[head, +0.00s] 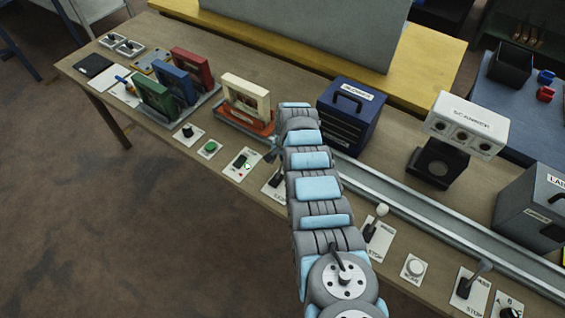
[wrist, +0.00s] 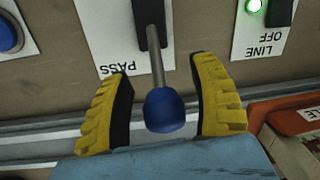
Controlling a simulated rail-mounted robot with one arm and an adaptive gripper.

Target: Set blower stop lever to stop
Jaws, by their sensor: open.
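In the wrist view my gripper (wrist: 161,82) is open, with one yellow-and-black finger on each side of a lever with a blue ball knob (wrist: 166,112). The lever stands on a white plate (wrist: 112,62) that reads PASS; I cannot see clear contact. In the head view my arm hides the gripper and partly covers this lever (head: 271,156). Two other levers have plates reading STOP: a white-knobbed one (head: 382,210) right of my arm, and a dark one (head: 480,270) farther right. I cannot tell which belongs to the blower.
A switch plate (head: 241,162) reading LINE OFF with a green light is left of the gripped-over lever. A dark blue handled box (head: 350,115), a white scanner (head: 466,125) and a metal rail (head: 425,222) lie behind. A round button (head: 414,267) sits between the STOP levers.

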